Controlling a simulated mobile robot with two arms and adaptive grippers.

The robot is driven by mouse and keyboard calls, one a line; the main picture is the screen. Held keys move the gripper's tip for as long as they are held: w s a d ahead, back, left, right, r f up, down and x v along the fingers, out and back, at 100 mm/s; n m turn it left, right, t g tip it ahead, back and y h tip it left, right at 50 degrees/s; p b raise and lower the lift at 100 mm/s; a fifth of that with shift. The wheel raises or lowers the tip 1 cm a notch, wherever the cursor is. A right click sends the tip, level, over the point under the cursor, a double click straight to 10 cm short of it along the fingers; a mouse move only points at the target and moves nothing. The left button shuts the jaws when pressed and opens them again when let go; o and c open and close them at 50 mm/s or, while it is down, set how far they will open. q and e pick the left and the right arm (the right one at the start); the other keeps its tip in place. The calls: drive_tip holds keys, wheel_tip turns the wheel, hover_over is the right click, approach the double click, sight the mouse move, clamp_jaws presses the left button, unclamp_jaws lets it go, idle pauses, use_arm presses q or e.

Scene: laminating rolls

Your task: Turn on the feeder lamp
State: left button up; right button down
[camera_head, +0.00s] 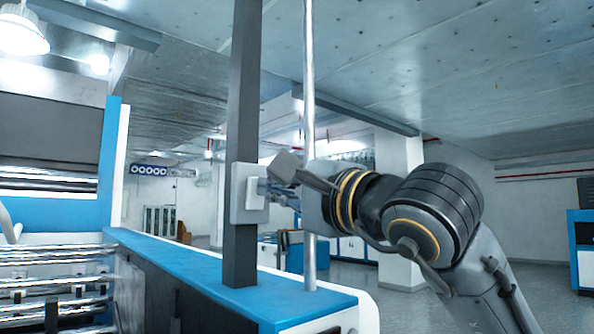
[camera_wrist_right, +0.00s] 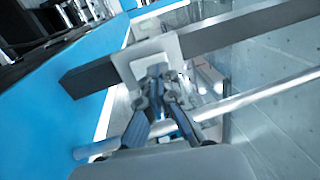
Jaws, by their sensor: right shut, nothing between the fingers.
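A pale switch box with a raised rocker plate (camera_head: 255,192) is mounted on a dark upright post (camera_head: 243,110) in the head view. In the right wrist view the switch plate (camera_wrist_right: 149,55) sits straight ahead on the same post (camera_wrist_right: 225,35). My right gripper (camera_head: 268,190) is shut and empty, its fingertips at the switch face. A lamp (camera_head: 20,32) hangs at the top left and looks bright. My left gripper is not in view.
A thin metal pole (camera_head: 309,120) stands beside the post, close to my right gripper. The blue machine ledge (camera_head: 200,272) runs below. Metal rollers (camera_head: 55,285) lie at the left. Open floor lies to the right.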

drive_tip(key=shift+w+a+r, duration=0.1)
drive_tip(key=shift+w+a, duration=0.2)
drive_tip(key=shift+w, duration=0.15)
drive_tip(key=shift+r+p, duration=0.1)
drive_tip(key=shift+p, duration=0.3)
